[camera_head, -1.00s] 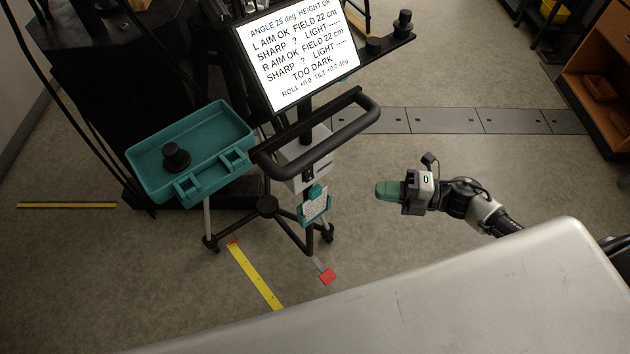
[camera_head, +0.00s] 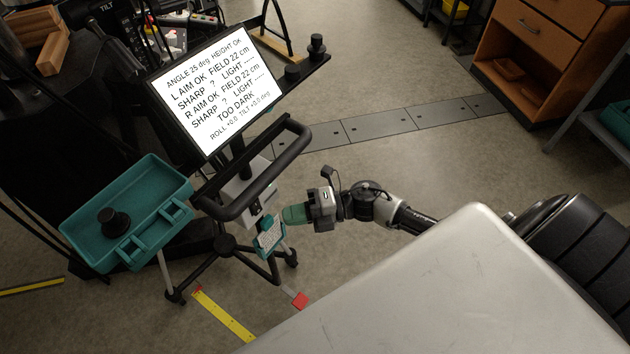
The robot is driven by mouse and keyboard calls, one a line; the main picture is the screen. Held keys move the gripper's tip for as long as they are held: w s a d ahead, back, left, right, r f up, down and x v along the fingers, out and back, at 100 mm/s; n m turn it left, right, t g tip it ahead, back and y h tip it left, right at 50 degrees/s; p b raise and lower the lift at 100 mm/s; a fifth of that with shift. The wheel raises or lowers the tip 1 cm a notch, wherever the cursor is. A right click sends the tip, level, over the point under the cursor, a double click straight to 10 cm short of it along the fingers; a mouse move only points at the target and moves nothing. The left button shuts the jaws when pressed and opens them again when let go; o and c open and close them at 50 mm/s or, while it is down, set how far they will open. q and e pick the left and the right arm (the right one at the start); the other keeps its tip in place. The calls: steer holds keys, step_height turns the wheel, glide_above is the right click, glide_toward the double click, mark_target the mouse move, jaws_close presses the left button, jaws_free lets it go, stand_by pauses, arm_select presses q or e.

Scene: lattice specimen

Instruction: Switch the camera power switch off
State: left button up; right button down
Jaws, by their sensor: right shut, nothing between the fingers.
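A black stand carries a lit monitor (camera_head: 215,92) that reads "TOO DARK". Below its black loop handle (camera_head: 250,185) is a pale grey box (camera_head: 236,189) with a small dark switch-like part (camera_head: 257,209) on its front; I cannot tell its position or read a label. A teal holder with a white printed card (camera_head: 270,238) hangs under the box. My right gripper (camera_head: 285,215), with green fingers, is shut and empty. It points left, just right of the box and above the card, and looks apart from the switch-like part. My left gripper is not in view.
A teal tray (camera_head: 75,222) with a black knob-like piece (camera_head: 113,221) is left of the stand. Two black knobs sit on the bar (camera_head: 275,82) behind the monitor. A wooden cabinet (camera_head: 520,75) stands at the upper right.

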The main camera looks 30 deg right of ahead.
mark_target(260, 208)
steer(key=w+a, duration=0.3)
steer(key=w, duration=0.1)
steer(key=shift+w+f, duration=0.1)
steer(key=shift+f, duration=0.2)
steer(key=b, duration=0.2)
steer(key=n+y+b, duration=0.1)
steer(key=b, duration=0.2)
steer(key=shift+w+f+t, duration=0.15)
steer(key=shift+w+t, duration=0.15)
steer(key=shift+w, duration=0.05)
